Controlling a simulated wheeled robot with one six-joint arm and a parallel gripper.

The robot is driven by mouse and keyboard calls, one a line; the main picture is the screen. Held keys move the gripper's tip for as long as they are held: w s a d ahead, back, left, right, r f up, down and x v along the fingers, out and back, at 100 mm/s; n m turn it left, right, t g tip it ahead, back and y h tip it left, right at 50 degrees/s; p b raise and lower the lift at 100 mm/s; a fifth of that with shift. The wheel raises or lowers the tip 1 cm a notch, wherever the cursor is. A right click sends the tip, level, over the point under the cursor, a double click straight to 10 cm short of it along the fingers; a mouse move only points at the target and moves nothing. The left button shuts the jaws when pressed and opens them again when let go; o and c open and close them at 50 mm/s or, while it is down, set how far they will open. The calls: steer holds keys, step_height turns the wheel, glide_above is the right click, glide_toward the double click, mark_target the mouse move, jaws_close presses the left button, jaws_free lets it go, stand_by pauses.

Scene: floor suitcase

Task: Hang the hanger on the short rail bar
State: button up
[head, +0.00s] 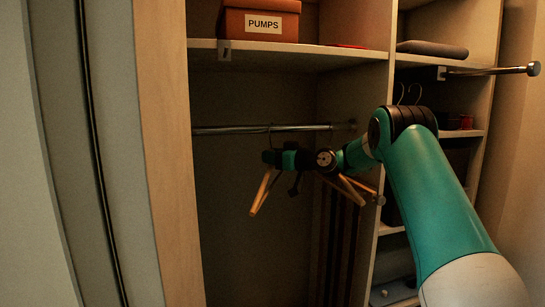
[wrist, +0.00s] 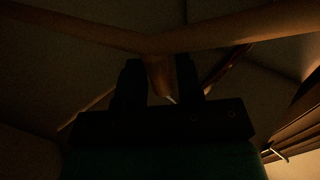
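My gripper (head: 290,160) is inside the left closet bay, just below the rail there. In the wrist view its two dark fingers (wrist: 160,83) close around the neck of a wooden hanger (wrist: 155,45). In the head view, slanting wooden hanger arms (head: 262,192) show below the gripper. A thin dark hook (head: 270,138) rises to the height of the left bay's rail (head: 235,130); I cannot tell whether it rests on it. A short metal bar (head: 490,71) with a round end knob juts out at upper right, apart from the gripper, with nothing visible on it.
A brown box labelled PUMPS (head: 262,22) stands on the upper shelf (head: 290,53). A folded dark cloth (head: 432,49) lies on the right shelf. A vertical divider (head: 386,90) separates the bays. Dark wooden slats or garments stand behind the gripper.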

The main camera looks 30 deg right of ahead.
steer(key=shift+o, duration=1.1)
steer(key=b+v, duration=0.6)
steer(key=v, duration=1.1)
steer(key=shift+s+d+b, duration=0.15)
steer(key=shift+d+b, duration=0.05)
steer(key=shift+b, duration=0.15)
steer(key=shift+s+d, duration=0.1)
